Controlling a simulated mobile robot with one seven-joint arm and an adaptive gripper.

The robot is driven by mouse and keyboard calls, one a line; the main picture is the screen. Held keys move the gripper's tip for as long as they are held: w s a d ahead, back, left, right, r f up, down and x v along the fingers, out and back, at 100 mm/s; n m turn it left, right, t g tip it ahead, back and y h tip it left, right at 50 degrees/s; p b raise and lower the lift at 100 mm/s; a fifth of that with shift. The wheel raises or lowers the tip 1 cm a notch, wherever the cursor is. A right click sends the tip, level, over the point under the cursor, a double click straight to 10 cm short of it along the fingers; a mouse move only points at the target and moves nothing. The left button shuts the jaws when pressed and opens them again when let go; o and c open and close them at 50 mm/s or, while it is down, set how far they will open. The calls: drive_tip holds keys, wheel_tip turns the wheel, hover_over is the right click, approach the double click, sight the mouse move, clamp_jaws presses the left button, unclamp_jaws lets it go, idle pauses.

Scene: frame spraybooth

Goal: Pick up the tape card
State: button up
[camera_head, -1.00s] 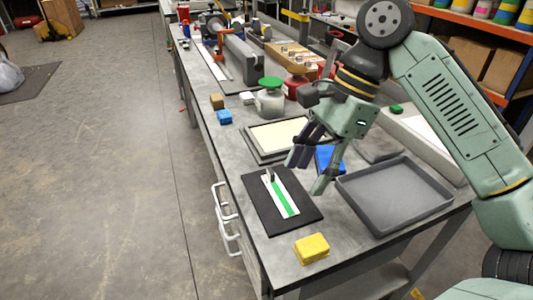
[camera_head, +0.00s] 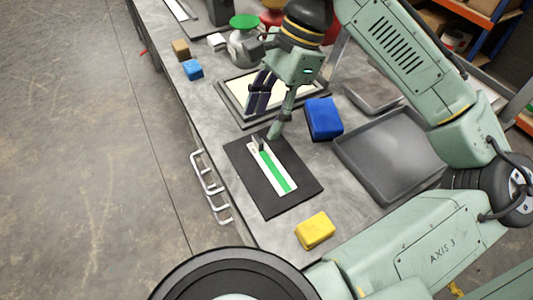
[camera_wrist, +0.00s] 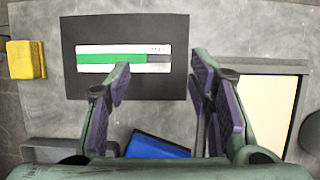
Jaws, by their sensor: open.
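The tape card (camera_head: 279,174) is a white strip with a green stripe, lying flat on a black mat (camera_head: 252,183) at the table's near-left part. A small dark piece (camera_head: 259,145) shows at the card's far end. My gripper (camera_head: 264,123) is open and empty, above the table by the mat's far edge. In the wrist view the card (camera_wrist: 95,58) lies above the left fingertip, its dark-ended right end reaching into the space between my fingertips (camera_wrist: 160,72). The fingers appear apart from the card.
A yellow block (camera_head: 315,230) sits nearer me, beyond the mat's corner. A blue block (camera_head: 323,118) and a grey tray (camera_head: 385,190) lie right of the mat. A framed cream panel (camera_head: 228,98) lies behind it. A green-lidded jar (camera_head: 243,40) stands farther back.

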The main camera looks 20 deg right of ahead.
sight(258, 139)
drive_tip(key=p+x, duration=0.1)
drive_tip(key=x, duration=0.4)
drive_tip(key=shift+s+d, duration=0.1)
drive_tip(key=shift+d, duration=0.05)
drive_tip(key=shift+c, duration=0.5)
drive_tip(key=c, duration=0.8)
drive_tip(key=shift+r, duration=0.15)
drive_tip(key=shift+c, duration=0.2)
